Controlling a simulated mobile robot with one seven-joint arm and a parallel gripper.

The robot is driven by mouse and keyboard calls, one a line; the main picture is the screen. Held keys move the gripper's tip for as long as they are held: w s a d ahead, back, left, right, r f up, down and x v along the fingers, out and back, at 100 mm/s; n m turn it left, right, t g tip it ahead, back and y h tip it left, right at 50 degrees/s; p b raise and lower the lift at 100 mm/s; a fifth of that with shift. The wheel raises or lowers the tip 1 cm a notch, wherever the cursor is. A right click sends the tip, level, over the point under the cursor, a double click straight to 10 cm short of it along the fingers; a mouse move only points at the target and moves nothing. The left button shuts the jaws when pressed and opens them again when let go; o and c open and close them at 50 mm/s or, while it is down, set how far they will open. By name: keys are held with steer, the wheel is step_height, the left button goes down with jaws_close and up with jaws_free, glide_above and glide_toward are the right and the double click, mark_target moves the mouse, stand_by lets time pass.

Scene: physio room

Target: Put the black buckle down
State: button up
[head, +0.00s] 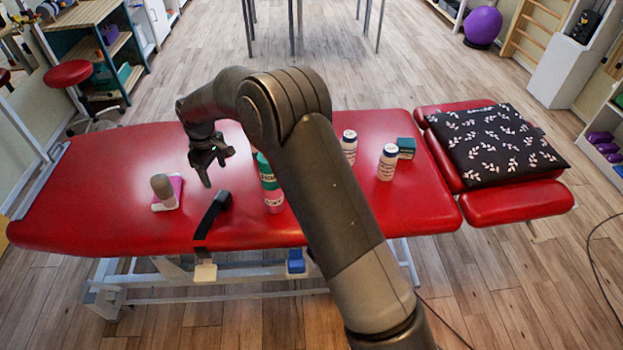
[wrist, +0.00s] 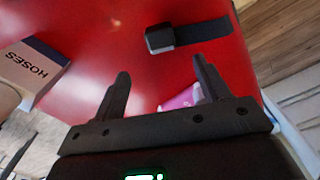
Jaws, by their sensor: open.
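The black buckle (head: 222,199) lies on the red treatment table with its black strap running towards the front edge. In the wrist view the buckle (wrist: 160,39) is a dark square block, with the strap (wrist: 205,31) stretching right from it. My gripper (head: 208,172) hangs above the table, a little behind and left of the buckle in the head view. Its fingers (wrist: 162,72) are spread with nothing between them, apart from the buckle, which shows beyond the fingertips.
The red table (head: 100,190) carries a grey-brown bottle (head: 162,187) by a pink pad (head: 177,185), a green-pink bottle (head: 268,185), white bottles (head: 387,163) and a teal box (head: 406,147). The table's left part is clear.

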steer(key=s+d+r+m+t, duration=0.1)
steer(key=s+d+r+m, duration=0.3)
steer(key=d+r, duration=0.7)
steer(key=s+d+r+m+t, duration=0.2)
steer(key=s+d+r, duration=0.5)
steer(key=d+r, duration=0.4)
steer(key=s+d+r+m+t, duration=0.1)
steer(key=s+d+m, duration=0.2)
steer(key=s+d, duration=0.4)
steer(key=s+d+m+t, duration=0.1)
steer(key=s+d+m, duration=0.3)
steer(key=s, duration=1.1)
steer(key=d, duration=0.3)
steer(key=shift+s+d+r+m+t, duration=0.25)
steer(key=shift+d+r+m+t, duration=0.05)
steer(key=shift+r, duration=0.1)
